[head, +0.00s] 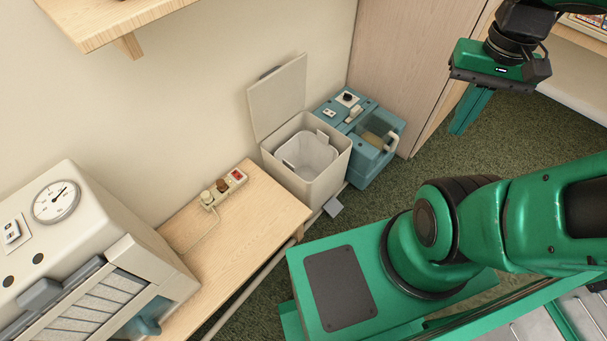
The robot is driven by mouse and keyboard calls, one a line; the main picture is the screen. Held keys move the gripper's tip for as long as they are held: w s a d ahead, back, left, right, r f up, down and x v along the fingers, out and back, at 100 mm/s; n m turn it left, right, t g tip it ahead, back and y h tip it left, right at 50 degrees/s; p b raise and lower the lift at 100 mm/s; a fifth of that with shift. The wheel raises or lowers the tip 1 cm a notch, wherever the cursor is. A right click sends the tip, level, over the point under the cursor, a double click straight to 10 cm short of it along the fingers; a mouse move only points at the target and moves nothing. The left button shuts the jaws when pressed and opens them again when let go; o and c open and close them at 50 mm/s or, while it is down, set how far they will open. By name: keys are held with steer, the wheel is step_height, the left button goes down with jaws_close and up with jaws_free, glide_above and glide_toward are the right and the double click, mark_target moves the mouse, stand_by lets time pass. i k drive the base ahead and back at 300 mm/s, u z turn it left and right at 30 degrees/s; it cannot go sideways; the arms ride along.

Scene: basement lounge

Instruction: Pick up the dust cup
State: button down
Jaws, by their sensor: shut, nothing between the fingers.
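A teal machine (355,168) stands on the floor by the wall, right of the white bin. A cup with a yellowish see-through part and a pale handle (391,142) is set in its right side; this looks like the dust cup. It appears seated in the machine. My gripper (461,128) is at the upper right, pointing down, with its green fingers together and empty. It is in the air to the right of the cup and apart from it.
A white bin (338,166) with its lid raised stands left of the teal machine. A wooden bench (262,222) holds a power strip (223,188) and a cream machine with a dial (85,218). A wooden panel (408,60) rises behind. Green carpet (432,172) lies clear to the right.

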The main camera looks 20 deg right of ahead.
mark_target(377, 129)
steer(key=u, duration=0.05)
steer(key=k, duration=0.45)
steer(key=z, duration=0.65)
steer(key=i, duration=1.35)
steer(key=u, duration=0.15)
